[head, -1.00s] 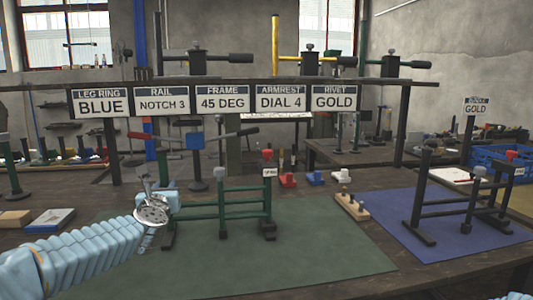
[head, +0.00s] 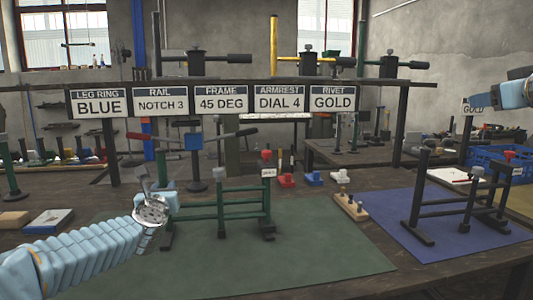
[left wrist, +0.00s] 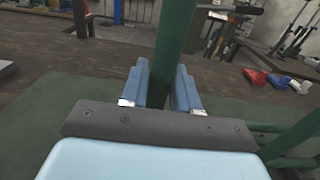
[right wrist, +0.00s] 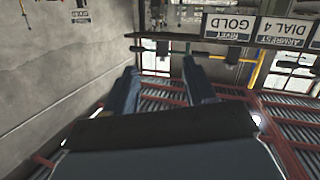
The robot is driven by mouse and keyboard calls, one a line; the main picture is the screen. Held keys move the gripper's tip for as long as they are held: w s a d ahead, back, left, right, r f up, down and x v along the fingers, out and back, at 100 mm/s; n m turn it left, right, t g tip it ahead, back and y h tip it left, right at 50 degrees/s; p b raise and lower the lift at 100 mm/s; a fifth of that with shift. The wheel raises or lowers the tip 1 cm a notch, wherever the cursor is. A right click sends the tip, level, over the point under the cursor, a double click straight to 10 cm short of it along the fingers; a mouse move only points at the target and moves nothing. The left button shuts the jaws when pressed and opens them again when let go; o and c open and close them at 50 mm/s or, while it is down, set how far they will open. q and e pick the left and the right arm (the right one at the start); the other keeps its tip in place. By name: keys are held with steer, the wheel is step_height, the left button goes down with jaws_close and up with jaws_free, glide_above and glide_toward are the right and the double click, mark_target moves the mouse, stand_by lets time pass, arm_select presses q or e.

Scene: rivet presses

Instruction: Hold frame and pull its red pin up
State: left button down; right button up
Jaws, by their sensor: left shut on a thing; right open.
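The green frame (head: 230,212) stands upright on the green mat, with a red pin (head: 267,154) at the top of its right post and a small white tag below it. My left gripper (left wrist: 160,88) is shut around a green upright post (left wrist: 174,40) of this frame. In the head view my left arm reaches in from the left to the frame's left end. My right gripper (right wrist: 162,85) is open and empty in the right wrist view, with its camera picture upside down. In the head view only part of my right arm shows at the upper right edge, well away from the red pin.
A dark frame (head: 460,205) with its own red pin stands on a blue mat (head: 385,212) to the right. A sign rail (head: 380,84) crosses above.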

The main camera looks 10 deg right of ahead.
mark_target(271, 153)
steer(key=w+a+r+n+t+y, duration=0.1)
steer(key=w+a+n+y, duration=0.35)
steer(key=a, duration=0.55)
steer(key=w+a+n+y, duration=0.35)
steer(key=a+y, duration=0.25)
steer(key=a, duration=0.5)
steer(key=w+a+f+n+g+y, duration=0.1)
steer(key=w+a+f+g+y, duration=0.2)
steer(key=a+f, duration=0.45)
steer(key=w+a+f+n+y, duration=0.1)
steer(key=w+a+f+y, duration=0.3)
steer(key=a+f, duration=0.4)
steer(key=x, duration=0.3)
steer(key=f+x, duration=0.1)
steer(key=x, duration=0.7)
steer(key=shift+w+d+f, duration=0.25)
steer(key=shift+w+f, duration=0.1)
steer(key=shift+f, duration=0.05)
jaws_close()
